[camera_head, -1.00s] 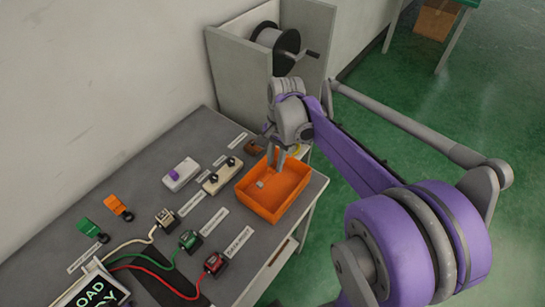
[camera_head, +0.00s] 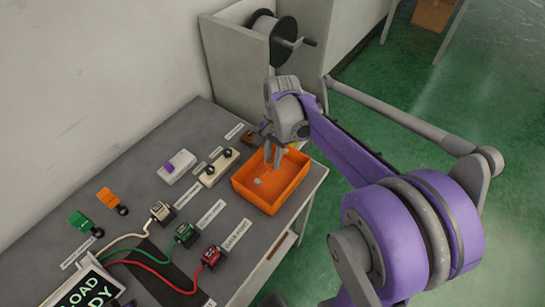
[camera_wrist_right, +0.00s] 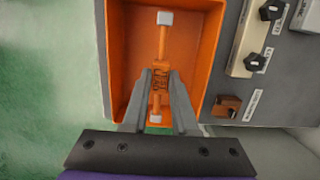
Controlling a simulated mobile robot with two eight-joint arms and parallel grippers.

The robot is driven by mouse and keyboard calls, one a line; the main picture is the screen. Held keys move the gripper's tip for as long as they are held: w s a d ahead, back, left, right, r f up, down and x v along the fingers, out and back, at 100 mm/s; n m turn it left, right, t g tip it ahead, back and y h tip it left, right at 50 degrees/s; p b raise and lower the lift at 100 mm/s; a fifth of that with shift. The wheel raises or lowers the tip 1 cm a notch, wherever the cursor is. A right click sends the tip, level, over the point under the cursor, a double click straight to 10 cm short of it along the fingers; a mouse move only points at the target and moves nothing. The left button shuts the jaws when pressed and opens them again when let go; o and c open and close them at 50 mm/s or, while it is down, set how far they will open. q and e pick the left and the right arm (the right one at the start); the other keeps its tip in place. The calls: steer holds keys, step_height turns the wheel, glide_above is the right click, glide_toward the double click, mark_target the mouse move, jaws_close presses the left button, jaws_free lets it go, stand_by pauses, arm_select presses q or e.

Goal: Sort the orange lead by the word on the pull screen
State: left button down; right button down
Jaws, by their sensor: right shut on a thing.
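The orange lead (camera_wrist_right: 163,45) is a slim orange bar with pale grey ends, seen in the right wrist view. My right gripper (camera_wrist_right: 160,85) is shut on its middle, over the orange tray (camera_wrist_right: 208,60). The head view shows the right gripper (camera_head: 273,163) pointing down into the tray (camera_head: 262,207), with one pale end of the lead visible near the tray floor. I cannot tell whether the lead touches the floor. The pull screen (camera_head: 88,292) is cut off at the lower left; "LOAD" and "DY" are readable. My left gripper is out of view.
A reel (camera_head: 275,32) stands behind. A brown block (camera_wrist_right: 226,106) lies beside the tray.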

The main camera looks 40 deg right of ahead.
steer(key=c, duration=0.6)
jaws_free()
steer(key=shift+o, duration=0.2)
steer(key=o, duration=0.4)
steer(key=shift+r, duration=0.15)
steer(key=shift+r+p, duration=1.55)
steer(key=shift+r, duration=0.9)
steer(key=shift+f, duration=0.1)
